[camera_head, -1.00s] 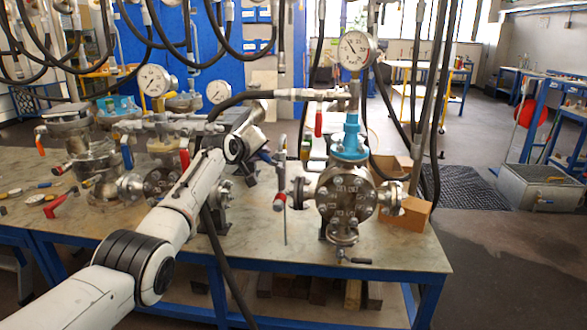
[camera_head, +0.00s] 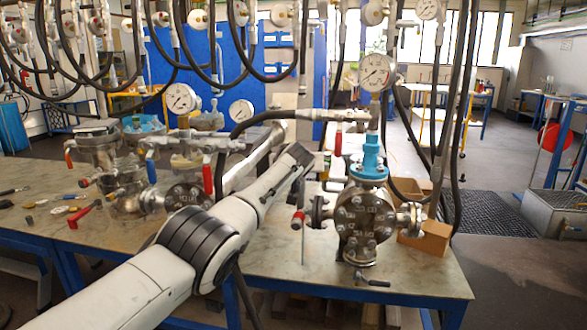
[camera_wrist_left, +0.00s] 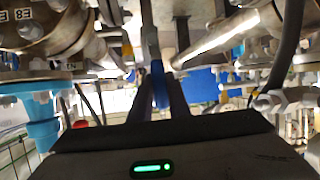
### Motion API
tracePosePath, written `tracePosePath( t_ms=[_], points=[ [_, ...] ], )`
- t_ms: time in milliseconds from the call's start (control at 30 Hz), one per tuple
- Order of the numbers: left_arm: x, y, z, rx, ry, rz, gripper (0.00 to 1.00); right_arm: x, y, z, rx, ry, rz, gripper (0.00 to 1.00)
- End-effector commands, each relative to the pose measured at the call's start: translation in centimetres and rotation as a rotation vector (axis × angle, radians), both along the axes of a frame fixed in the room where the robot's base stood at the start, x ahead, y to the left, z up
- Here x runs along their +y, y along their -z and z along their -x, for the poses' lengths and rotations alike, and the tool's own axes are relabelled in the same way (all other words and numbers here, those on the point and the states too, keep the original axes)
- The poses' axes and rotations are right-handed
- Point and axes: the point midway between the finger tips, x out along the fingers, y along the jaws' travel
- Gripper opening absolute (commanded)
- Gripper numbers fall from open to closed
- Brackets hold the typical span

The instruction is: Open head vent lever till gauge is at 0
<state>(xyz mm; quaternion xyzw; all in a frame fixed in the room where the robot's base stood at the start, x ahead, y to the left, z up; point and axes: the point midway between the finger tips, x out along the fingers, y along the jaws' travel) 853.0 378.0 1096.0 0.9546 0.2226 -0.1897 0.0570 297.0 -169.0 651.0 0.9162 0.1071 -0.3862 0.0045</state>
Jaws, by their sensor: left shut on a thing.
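My left gripper (camera_wrist_left: 158,88) is shut on a blue lever handle (camera_wrist_left: 160,92), which shows between its two fingers in the left wrist view. In the head view my left arm reaches in from the left and its far end hides the gripper and what it holds. The right flanged vessel (camera_head: 358,222) has a blue collar (camera_head: 369,163) and a round pressure gauge (camera_head: 376,71) above it. The gauge's needle is too small to read surely. A red lever (camera_head: 338,143) hangs from the pipe left of the gauge. My right gripper is not in view.
The bench (camera_head: 420,283) carries more vessels at the left, with gauges (camera_head: 182,99) and a red lever (camera_head: 207,178). Black hoses hang overhead and behind the vessel. A cardboard box (camera_head: 428,237) stands right of it. Loose tools, including a red-handled one (camera_head: 82,214), lie at the left.

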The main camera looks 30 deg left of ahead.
Motion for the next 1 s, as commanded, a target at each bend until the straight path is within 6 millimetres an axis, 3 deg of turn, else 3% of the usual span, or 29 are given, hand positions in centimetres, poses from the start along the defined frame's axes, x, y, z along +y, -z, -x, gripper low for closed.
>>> tracePosePath(
  t_ms=[600, 633, 733, 1000],
  points=[
    [-0.26, -0.30, -0.03, 0.005, 0.003, -0.047, 0.00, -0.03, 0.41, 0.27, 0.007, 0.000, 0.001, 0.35],
    [-0.26, -0.30, -0.03, 0.005, 0.003, -0.047, 0.19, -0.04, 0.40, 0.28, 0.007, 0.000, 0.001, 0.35],
    [-0.27, -0.26, -0.02, 0.007, 0.004, -0.045, 0.35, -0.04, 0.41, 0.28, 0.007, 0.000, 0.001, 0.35],
    [-0.29, -0.11, 0.01, 0.008, 0.002, -0.041, 0.35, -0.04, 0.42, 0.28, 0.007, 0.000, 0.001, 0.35]
  ],
)
